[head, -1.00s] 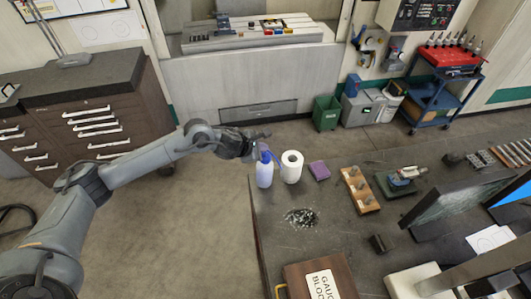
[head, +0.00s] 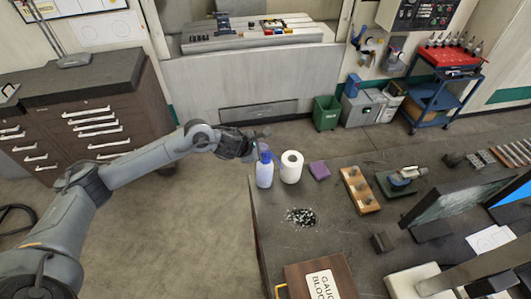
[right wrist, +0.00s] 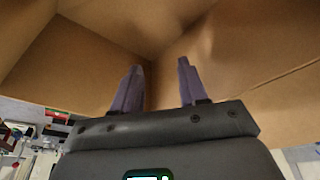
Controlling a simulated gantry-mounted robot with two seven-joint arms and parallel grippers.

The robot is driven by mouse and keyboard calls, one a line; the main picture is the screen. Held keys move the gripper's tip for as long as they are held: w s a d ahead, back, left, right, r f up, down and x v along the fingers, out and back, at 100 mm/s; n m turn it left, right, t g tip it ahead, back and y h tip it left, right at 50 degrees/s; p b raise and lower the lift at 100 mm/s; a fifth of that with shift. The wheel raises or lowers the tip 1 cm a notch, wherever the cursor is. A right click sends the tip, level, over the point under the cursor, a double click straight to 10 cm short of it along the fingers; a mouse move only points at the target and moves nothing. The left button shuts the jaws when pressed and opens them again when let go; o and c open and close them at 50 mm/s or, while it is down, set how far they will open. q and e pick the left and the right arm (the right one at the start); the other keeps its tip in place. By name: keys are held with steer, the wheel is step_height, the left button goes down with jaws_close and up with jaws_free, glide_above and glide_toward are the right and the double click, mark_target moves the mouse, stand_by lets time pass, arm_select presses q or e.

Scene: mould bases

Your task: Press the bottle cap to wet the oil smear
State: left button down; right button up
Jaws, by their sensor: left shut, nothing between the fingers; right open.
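A bottle (head: 264,175) with a pale body and a blue cap (head: 265,156) stands upright at the table's far left corner. My left gripper (head: 262,134) is shut and empty, just above and behind the cap. I cannot tell whether it touches the cap. The oil smear (head: 301,217) is a dark patch with white flecks on the grey table, in front of the bottle and to its right. My right gripper (right wrist: 160,88) is open and empty in the right wrist view, facing brown panels. It is not in the head view.
A white paper roll (head: 291,167) stands right beside the bottle, with a purple block (head: 319,171) further right. A wooden pin block (head: 359,190) and a gauge block box (head: 321,280) also lie on the table (head: 340,235). The table's left edge is close to the bottle.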

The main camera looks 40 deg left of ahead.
arm_select(q)
steer(key=shift+f, duration=0.15)
stand_by(0.4)
steer(key=shift+f+b, duration=0.4)
steer(key=shift+b, duration=0.3)
steer(key=shift+r, duration=0.15)
steer(key=shift+s+d+r, duration=0.1)
steer(key=shift+r, duration=0.3)
steer(key=shift+r+p, duration=2.05)
steer(key=shift+r, duration=0.9)
